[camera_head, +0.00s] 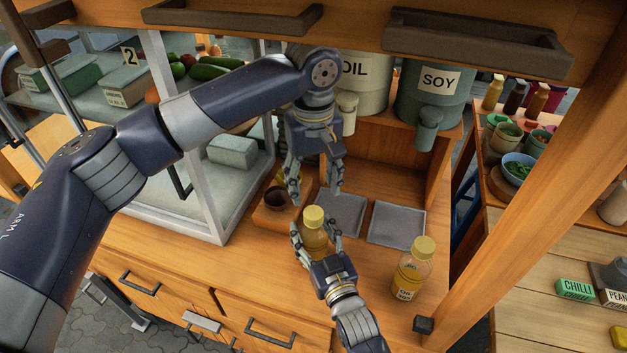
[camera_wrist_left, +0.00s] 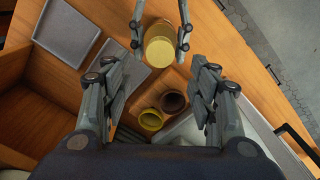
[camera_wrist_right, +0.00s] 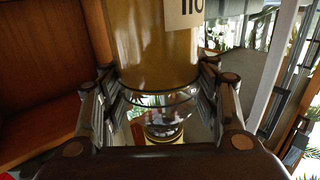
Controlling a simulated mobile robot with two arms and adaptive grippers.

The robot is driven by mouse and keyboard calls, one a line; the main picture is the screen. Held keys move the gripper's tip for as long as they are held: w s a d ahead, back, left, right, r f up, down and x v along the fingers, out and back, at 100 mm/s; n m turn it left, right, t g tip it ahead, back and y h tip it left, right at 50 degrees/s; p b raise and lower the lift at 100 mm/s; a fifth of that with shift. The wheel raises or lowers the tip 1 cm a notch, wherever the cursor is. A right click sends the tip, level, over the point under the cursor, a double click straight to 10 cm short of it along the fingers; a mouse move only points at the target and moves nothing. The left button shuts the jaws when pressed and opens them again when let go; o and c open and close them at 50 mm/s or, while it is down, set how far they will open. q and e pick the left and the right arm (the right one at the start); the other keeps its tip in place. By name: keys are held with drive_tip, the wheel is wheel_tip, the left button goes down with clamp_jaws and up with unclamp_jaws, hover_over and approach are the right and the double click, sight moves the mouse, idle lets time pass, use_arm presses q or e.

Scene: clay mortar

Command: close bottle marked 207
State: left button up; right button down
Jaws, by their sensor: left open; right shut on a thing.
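A bottle of amber liquid with a yellow top (camera_head: 314,216) stands upright on the wooden counter. My right gripper (camera_head: 318,240) is shut around it. In the right wrist view the held bottle (camera_wrist_right: 150,45) shows amber liquid, a clear shoulder and part of an upside-down label; I cannot read a number. In the left wrist view its round yellow top (camera_wrist_left: 160,50) shows. My left gripper (camera_head: 313,190) is open and empty above and behind the bottle, pointing down. A second bottle with a yellow cap (camera_head: 411,270) stands to the right; its label is too small to read surely.
A dark cup (camera_wrist_left: 173,102) and a small yellow round cup-like thing (camera_wrist_left: 151,120) sit under my left gripper. Two grey trays (camera_head: 343,213) (camera_head: 397,224) lie behind the bottles. OIL (camera_head: 365,85) and SOY (camera_head: 436,95) dispensers stand at the back. A glass case (camera_head: 190,150) is left.

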sight(313, 212)
use_arm(q)
drive_tip(key=shift+n, duration=0.7)
drive_tip(key=shift+f, duration=4)
drive_tip(key=c, duration=1.1)
drive_tip(key=shift+c, duration=0.2)
